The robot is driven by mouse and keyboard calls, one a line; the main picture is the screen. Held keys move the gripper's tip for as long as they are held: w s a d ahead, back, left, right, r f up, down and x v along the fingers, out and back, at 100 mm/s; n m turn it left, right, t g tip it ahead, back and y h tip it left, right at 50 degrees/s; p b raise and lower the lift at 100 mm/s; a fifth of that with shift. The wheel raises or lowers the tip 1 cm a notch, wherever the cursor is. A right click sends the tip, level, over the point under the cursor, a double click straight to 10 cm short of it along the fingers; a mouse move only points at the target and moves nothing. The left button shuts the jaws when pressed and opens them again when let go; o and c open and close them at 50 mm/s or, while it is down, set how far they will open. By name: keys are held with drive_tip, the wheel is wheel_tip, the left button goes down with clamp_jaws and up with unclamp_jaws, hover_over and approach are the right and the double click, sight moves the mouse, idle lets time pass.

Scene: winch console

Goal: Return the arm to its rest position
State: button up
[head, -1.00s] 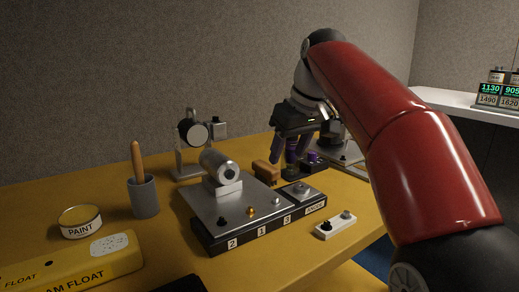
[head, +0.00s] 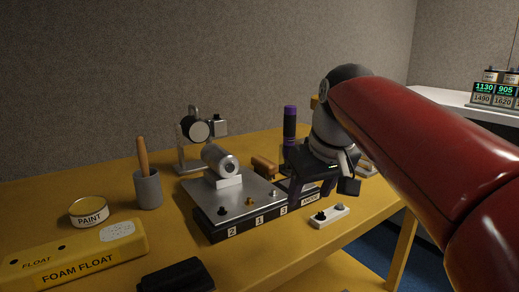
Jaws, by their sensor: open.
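My gripper (head: 312,191) hangs at the end of my red arm, pointing down over the right end of the winch console (head: 235,208) in the head view. Its two dark purple fingers are apart, and I see nothing between them. The gripper hides part of the console's right end. I cannot tell whether the fingers touch it.
A small white switch box (head: 330,216) lies just right of the console. A dark purple-topped cylinder (head: 290,127) stands behind my gripper. A grey cup (head: 148,190), paint tin (head: 89,212), yellow foam float (head: 75,262) and black object (head: 176,277) are at left and front.

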drive_tip(key=s+d+f+m, duration=0.2)
drive_tip(key=s+d+f, duration=0.1)
drive_tip(key=s+f, duration=0.5)
drive_tip(key=s+d+f+m+t+h, duration=0.1)
drive_tip(key=s+d+f+m, duration=0.1)
drive_tip(key=s+f, duration=0.7)
drive_tip(key=shift+d+f, duration=0.4)
drive_tip(key=shift+f, duration=0.25)
